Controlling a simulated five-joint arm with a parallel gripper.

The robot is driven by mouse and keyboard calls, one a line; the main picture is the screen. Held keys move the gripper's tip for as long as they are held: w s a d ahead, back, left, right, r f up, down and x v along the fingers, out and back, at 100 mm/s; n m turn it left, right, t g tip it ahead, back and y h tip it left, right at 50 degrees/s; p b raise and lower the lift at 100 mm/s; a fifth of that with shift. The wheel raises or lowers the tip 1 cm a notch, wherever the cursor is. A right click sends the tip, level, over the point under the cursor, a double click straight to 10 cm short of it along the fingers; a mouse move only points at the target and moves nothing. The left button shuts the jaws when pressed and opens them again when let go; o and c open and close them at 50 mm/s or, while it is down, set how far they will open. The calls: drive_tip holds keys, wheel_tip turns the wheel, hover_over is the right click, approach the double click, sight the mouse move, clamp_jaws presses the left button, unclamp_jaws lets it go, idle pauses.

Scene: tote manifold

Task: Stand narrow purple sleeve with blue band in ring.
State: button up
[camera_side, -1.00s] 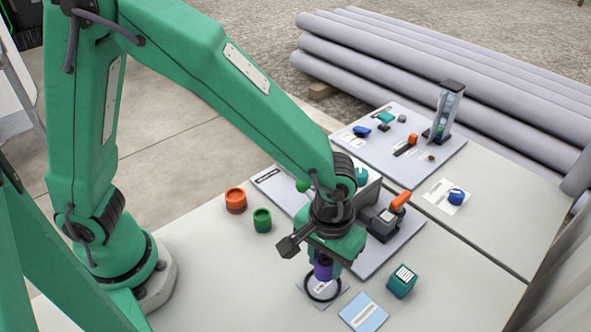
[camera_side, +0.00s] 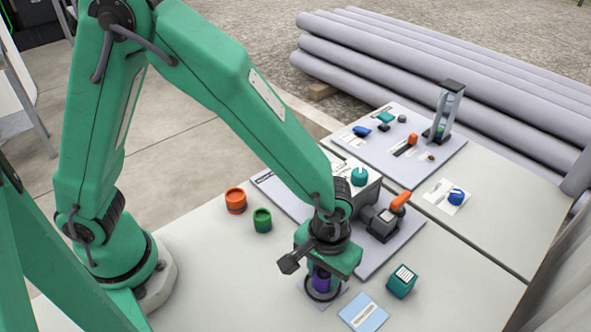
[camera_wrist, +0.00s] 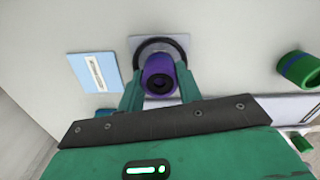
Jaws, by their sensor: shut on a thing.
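The narrow purple sleeve (camera_wrist: 158,72) is between the two fingers of my gripper (camera_wrist: 160,98) in the wrist view, with its round opening facing the camera. My gripper is shut on it. The black ring (camera_wrist: 143,47) lies on a pale square plate (camera_wrist: 178,41) just behind the sleeve there. In the side view the sleeve (camera_side: 320,277) hangs under my gripper (camera_side: 321,268), over the ring (camera_side: 322,296). The sleeve's lower end overlaps the ring, and I cannot tell whether it touches the plate. Its blue band cannot be made out.
A blue card (camera_side: 363,312) and a teal box (camera_side: 401,281) are right of the ring. An orange sleeve (camera_side: 235,200) and a green sleeve (camera_side: 262,219) stand to the left. A panel with an orange-handled valve (camera_side: 399,201) is behind. The table front left is clear.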

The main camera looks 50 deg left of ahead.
sight(324, 272)
drive_tip(key=o, duration=1.1)
drive_tip(key=shift+o, duration=0.2)
drive_tip(key=shift+r, duration=3.9)
